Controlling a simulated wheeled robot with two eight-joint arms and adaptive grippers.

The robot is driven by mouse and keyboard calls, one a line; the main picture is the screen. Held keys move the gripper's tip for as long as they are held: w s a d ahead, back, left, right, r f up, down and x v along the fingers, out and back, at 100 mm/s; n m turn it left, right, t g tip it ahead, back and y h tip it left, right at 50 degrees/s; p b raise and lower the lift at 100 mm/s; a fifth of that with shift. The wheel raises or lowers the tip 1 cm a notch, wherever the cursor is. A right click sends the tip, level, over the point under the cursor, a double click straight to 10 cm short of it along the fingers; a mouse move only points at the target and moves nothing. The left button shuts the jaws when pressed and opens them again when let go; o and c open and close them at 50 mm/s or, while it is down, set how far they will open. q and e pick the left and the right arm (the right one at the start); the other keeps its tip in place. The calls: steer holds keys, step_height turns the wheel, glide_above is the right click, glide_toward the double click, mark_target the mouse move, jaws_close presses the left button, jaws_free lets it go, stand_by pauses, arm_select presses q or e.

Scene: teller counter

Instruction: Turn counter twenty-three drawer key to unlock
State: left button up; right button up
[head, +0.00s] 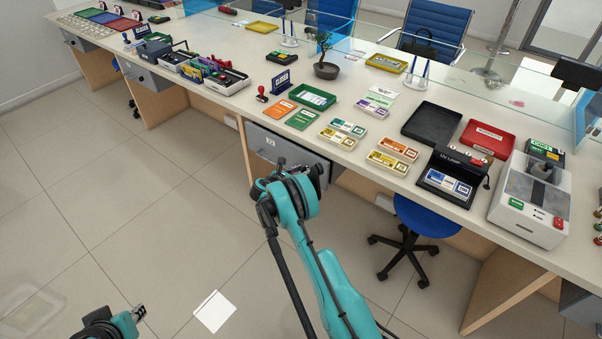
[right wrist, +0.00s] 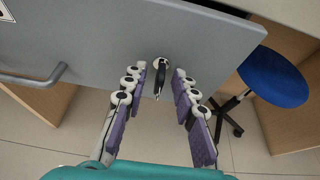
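A grey drawer front (head: 268,143) is under the counter, with a small white label too small to read surely. In the right wrist view the drawer front (right wrist: 120,35) fills the upper part, and a dark key (right wrist: 160,75) sits in a round pale lock. My right gripper (right wrist: 161,88) is open, its purple-padded fingers on either side of the key with gaps showing. In the head view my right gripper (head: 312,172) is in front of the drawer and hides the key and lock. My left gripper (head: 139,313) is low at the left, away from the counter; its opening is unclear.
The drawer's bar handle (right wrist: 30,80) is left of the lock. A blue swivel chair (head: 420,220) stands under the counter to the right. The counter top (head: 235,115) holds trays, cash bundles and a UV device.

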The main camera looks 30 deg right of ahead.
jaws_close()
steer(key=shift+s+d+f+m+t, duration=0.15)
steer(key=shift+m+t, duration=1.05)
steer(key=shift+m, duration=0.75)
steer(key=shift+s+f+m+t, duration=0.15)
steer(key=shift+m+t, duration=1.05)
steer(key=shift+m, duration=0.8)
steer(key=shift+s+d+f+m+t, duration=0.15)
steer(key=shift+m+t, duration=1.05)
steer(key=shift+m, duration=0.75)
steer(key=shift+a, duration=0.1)
